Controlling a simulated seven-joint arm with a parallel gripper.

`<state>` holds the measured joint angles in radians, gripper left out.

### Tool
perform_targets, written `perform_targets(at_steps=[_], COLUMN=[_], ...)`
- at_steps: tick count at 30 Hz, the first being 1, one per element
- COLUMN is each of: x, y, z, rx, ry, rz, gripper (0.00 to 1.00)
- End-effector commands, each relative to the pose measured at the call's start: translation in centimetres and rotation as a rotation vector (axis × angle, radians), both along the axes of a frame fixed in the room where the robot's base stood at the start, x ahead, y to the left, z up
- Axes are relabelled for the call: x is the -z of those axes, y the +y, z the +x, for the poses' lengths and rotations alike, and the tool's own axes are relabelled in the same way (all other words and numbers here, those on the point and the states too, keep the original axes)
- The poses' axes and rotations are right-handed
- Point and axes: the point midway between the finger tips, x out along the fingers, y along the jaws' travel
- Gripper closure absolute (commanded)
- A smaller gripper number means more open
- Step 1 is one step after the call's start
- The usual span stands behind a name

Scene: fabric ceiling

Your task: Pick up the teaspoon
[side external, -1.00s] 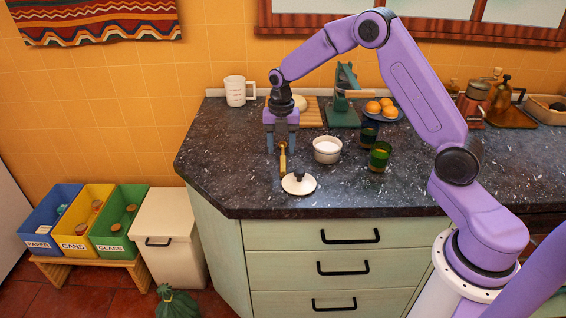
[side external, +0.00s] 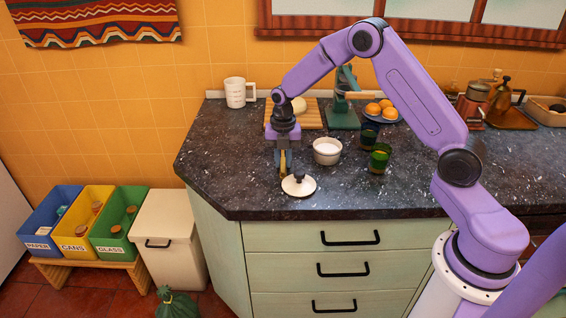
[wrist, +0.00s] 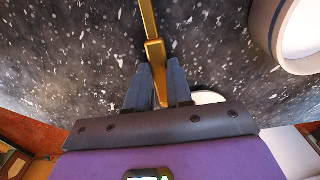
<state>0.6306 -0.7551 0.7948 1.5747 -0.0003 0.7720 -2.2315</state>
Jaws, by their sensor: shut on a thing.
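The gold teaspoon (wrist: 149,22) runs up the wrist view, its near, broader end between my fingers. In the side external view it is mostly hidden by my gripper. My gripper (side external: 283,167) points down at the counter, left of the white bowl. In the wrist view both fingers of my gripper (wrist: 158,72) are closed on the sides of the teaspoon. I cannot tell whether the teaspoon still touches the counter.
A white lid (side external: 304,191) with a dark knob lies just in front of the gripper. The white bowl (side external: 327,158) with white contents stands to the right, near two green glasses (side external: 380,157). The counter (side external: 222,178) is clear to the left.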

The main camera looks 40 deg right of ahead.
Motion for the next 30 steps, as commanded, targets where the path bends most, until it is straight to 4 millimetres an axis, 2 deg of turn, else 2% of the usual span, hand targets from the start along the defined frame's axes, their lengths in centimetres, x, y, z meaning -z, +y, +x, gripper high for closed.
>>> perform_targets(at_steps=[7,13,23,25,30], x=[-0.8,-3.4,-8.4,-9.5,-10.9], y=[0.0,0.0,0.2,0.3,0.4], z=[0.1,0.1,-4.3,-5.4,-8.9], rx=[0.000,-0.001,-0.001,-0.001,-0.001], ry=[-0.002,-0.005,-0.005,-0.004,-0.001], rz=[0.001,0.001,0.001,0.001,0.000], gripper=[1.00,1.00,1.00,1.00,1.00])
